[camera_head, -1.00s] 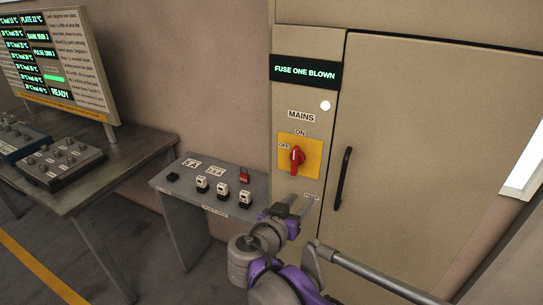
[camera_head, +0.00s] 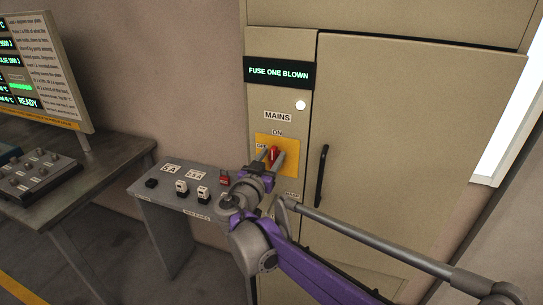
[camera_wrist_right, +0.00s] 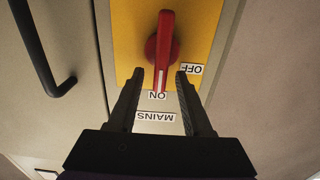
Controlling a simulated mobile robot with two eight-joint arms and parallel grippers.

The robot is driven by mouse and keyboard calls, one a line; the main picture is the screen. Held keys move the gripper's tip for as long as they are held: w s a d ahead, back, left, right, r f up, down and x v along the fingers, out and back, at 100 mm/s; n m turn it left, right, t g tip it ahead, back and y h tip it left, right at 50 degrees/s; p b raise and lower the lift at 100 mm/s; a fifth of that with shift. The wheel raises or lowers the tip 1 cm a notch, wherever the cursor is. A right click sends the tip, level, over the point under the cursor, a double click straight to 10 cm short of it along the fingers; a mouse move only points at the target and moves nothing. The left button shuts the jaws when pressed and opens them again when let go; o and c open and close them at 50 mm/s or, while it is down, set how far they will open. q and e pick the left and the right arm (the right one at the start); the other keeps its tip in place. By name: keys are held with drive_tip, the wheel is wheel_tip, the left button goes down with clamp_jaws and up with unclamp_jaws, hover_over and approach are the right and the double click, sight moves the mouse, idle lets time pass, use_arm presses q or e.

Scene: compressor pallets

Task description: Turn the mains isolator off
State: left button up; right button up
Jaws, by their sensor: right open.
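The mains isolator is a red rotary handle (camera_head: 274,153) on a yellow plate (camera_head: 290,144) on the beige cabinet. In the right wrist view, which sees it upside down, the red handle (camera_wrist_right: 163,45) stands upright, its white-marked end at the ON label (camera_wrist_right: 157,96). The OFF label (camera_wrist_right: 191,69) is to the side. My right gripper (camera_head: 269,160) is open in front of the plate. In the wrist view its fingers (camera_wrist_right: 160,76) appear on either side of the handle's marked end; I cannot tell whether they touch it. My left gripper is not in view.
The cabinet door (camera_head: 410,130) has a black vertical handle (camera_head: 321,176) right of the isolator. A display above reads FUSE ONE BLOWN (camera_head: 278,72). A small grey bench (camera_head: 150,192) with fuse holders and a red item (camera_head: 225,177) stands at left, beside a dark table (camera_head: 100,165).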

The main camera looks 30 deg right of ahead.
drive_tip(key=shift+w+d, duration=0.15)
drive_tip(key=shift+c, duration=0.2)
clamp_jaws()
drive_tip(key=shift+n, duration=0.4)
drive_tip(key=shift+w+a+f+n+p, duration=0.15)
drive_tip(key=shift+w+a+f+n, duration=0.25)
drive_tip(key=shift+n, duration=2.45)
drive_tip(key=shift+w+a+f+n+p, duration=0.1)
drive_tip(key=shift+w+a+f+n, duration=0.3)
drive_tip(key=shift+n, duration=2.5)
drive_tip(key=shift+w+a+f+n+p, duration=0.15)
drive_tip(key=shift+f+n, duration=0.45)
drive_tip(key=shift+n, duration=2.25)
